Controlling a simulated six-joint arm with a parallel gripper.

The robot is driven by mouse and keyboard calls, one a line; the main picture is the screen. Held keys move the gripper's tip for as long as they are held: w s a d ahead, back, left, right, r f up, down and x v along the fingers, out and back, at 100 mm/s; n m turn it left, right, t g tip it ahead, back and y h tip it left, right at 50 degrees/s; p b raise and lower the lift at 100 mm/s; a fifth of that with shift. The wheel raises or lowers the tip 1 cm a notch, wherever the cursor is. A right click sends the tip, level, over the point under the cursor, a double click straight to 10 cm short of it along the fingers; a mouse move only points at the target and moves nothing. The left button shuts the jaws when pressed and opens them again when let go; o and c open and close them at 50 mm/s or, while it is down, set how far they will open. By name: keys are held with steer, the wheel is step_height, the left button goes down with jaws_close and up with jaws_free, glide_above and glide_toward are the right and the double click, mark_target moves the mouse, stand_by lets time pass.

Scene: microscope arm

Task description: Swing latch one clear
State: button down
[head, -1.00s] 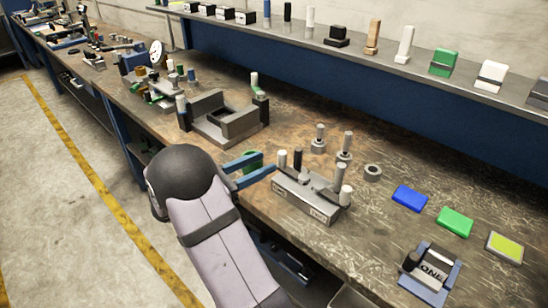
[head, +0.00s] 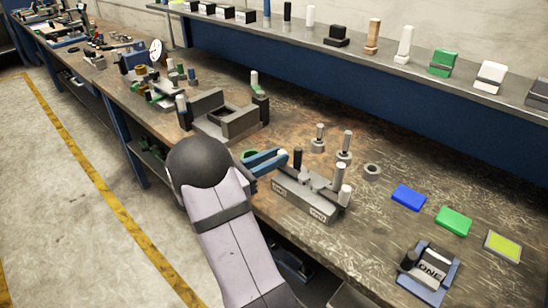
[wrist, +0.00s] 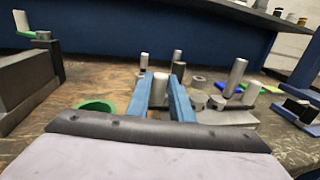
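The latch fixture (head: 300,196) is a grey block on the bench with labels on its front face. A dark post (head: 297,158) stands at its left, and pale-topped posts (head: 339,172) stand at its right. My gripper (head: 281,156) has two blue fingers over the fixture's far left end. In the wrist view the fingers (wrist: 160,78) stand either side of a short pale-topped post (wrist: 160,90). Thin gaps seem to show beside it, and I cannot tell whether the fingers touch it. In the head view the fingers cover the place of the left pale post.
Pegs (head: 345,145) and a ring (head: 372,172) stand behind the fixture. Blue (head: 408,197), green (head: 454,221) and yellow (head: 503,246) plates lie to the right, near a stand marked ONE (head: 432,270). A grey open block (head: 228,122) stands at the left.

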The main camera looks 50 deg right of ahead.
steer(key=shift+a, duration=0.1)
steer(key=shift+s+a+n+t+y+p, duration=0.15)
steer(key=shift+s+a+n+t+p, duration=0.4)
steer(key=shift+n+t, duration=0.8)
steer(key=shift+s+a+n+t+y+p, duration=0.1)
steer(key=shift+s+a+n+t+p, duration=0.45)
steer(key=shift+t, duration=1.35)
steer(key=shift+s+a+n+t+y+p, duration=0.2)
steer(key=shift+a+n+t+p, duration=0.55)
steer(key=shift+n+t, duration=0.75)
steer(key=c, duration=1.6)
jaws_free()
steer(key=shift+a, duration=0.1)
steer(key=shift+o, duration=0.2)
steer(key=shift+a, duration=0.1)
